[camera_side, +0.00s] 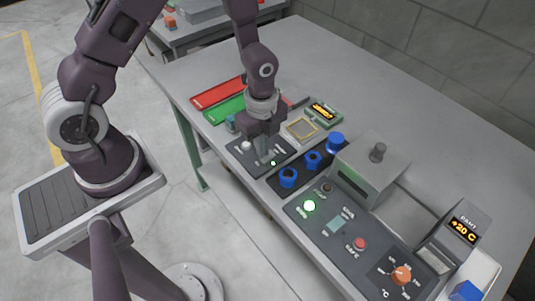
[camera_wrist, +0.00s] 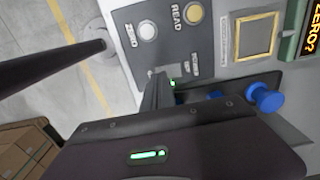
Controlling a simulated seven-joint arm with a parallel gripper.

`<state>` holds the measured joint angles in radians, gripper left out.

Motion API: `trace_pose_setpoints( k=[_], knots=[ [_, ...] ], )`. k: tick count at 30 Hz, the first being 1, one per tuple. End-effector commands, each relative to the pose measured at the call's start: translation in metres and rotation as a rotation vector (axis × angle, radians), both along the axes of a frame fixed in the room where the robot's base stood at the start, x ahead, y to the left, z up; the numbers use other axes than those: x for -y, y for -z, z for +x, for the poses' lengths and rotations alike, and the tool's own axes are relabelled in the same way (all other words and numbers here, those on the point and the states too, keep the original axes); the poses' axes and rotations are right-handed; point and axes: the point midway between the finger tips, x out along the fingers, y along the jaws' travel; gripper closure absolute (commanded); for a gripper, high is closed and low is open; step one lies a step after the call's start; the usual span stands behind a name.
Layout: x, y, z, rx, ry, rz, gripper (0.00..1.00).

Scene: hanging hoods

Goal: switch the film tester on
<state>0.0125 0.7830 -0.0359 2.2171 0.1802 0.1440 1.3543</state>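The film tester's dark panel (camera_side: 240,160) lies near the table's front edge. In the wrist view it carries a ZERO button (camera_wrist: 148,31), a READ button (camera_wrist: 193,13) and a small switch area with a lit green lamp (camera_wrist: 172,83). The lamp also shows in the side view (camera_side: 273,163). Its display (camera_wrist: 312,32) glows with amber text reading ZERO?. My gripper (camera_side: 264,160) points down at the panel, beside the green lamp. In the wrist view its fingers (camera_wrist: 158,92) are together, with nothing visible held, and they partly hide the switch. I cannot tell whether they touch it.
Several blue pieces (camera_side: 288,177) stand in a dark rack right of the panel. Beyond are a grey press-like unit (camera_side: 372,168) and a control panel with a lit green button (camera_side: 309,206). Red (camera_side: 218,93) and green (camera_side: 225,109) trays lie at left. The back table is clear.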

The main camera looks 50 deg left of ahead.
Motion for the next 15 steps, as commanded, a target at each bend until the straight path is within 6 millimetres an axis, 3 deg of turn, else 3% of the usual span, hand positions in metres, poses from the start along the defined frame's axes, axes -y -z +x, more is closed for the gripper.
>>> trace_pose_setpoints(
  k=[15],
  knots=[
    [0.000, -0.052, 0.000, 0.002, -0.001, 0.000, 1.00]
  ],
)
